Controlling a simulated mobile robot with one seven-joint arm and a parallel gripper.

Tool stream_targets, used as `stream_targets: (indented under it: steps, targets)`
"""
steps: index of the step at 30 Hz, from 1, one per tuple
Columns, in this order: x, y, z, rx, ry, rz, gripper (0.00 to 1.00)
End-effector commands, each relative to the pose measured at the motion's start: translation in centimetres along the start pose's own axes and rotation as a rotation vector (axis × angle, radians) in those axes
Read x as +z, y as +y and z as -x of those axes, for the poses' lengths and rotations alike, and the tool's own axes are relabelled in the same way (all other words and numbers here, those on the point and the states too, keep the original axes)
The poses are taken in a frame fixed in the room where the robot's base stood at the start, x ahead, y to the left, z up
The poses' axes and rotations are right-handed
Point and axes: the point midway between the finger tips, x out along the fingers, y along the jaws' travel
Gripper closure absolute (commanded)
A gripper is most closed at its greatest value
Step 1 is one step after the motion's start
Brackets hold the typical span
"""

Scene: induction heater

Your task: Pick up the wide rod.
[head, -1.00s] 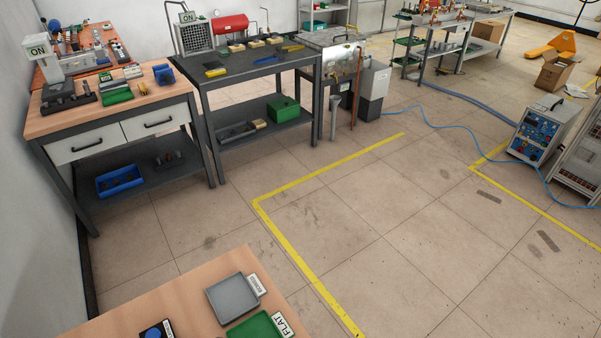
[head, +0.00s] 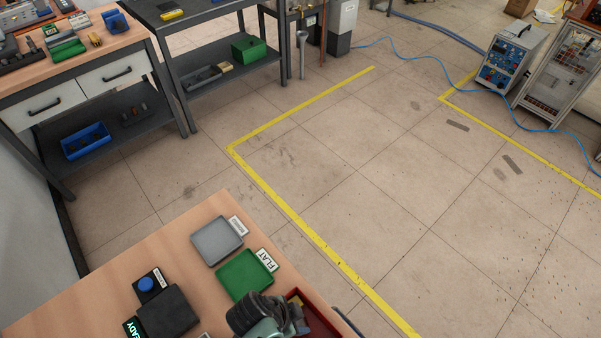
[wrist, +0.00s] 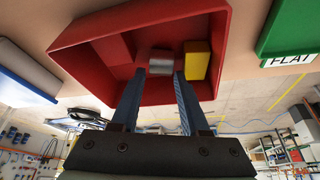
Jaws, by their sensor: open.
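In the wrist view, a red bin (wrist: 85,35) holds a short grey metal piece (wrist: 161,64) and a yellow block (wrist: 197,60). The grey piece may be the wide rod, but its full shape is not clear. My gripper (wrist: 160,76) is open, its two fingers reaching over the bin. The grey piece appears in line with the gap between the fingertips; I cannot tell any contact. In the head view, my gripper shows only in part at the bottom edge, beside the red bin (head: 321,326), which is mostly cut off.
On the near wooden table stand a grey tray (head: 217,241), a green tray (head: 244,276) labelled FLAT, a blue button (head: 146,284) and a black pad (head: 168,313). A wooden workbench (head: 90,42) and a dark shelf table stand beyond. Open floor lies to the right.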

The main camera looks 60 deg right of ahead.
Motion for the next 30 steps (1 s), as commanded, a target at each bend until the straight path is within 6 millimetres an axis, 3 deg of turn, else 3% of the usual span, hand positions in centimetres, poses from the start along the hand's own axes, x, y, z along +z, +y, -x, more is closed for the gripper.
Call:
stream_targets:
  steps: [4,12,20,30]
  targets:
    - [-0.01,0.03,-1.25,0.001,0.000,-0.001,0.55]
    - [0.03,-0.01,-1.43,-0.001,-0.001,-0.001,0.55]
    - [0.03,-0.01,-1.41,-0.001,-0.001,-0.001,1.00]
    - [0.01,-0.05,-1.37,-0.002,0.000,-0.001,1.00]
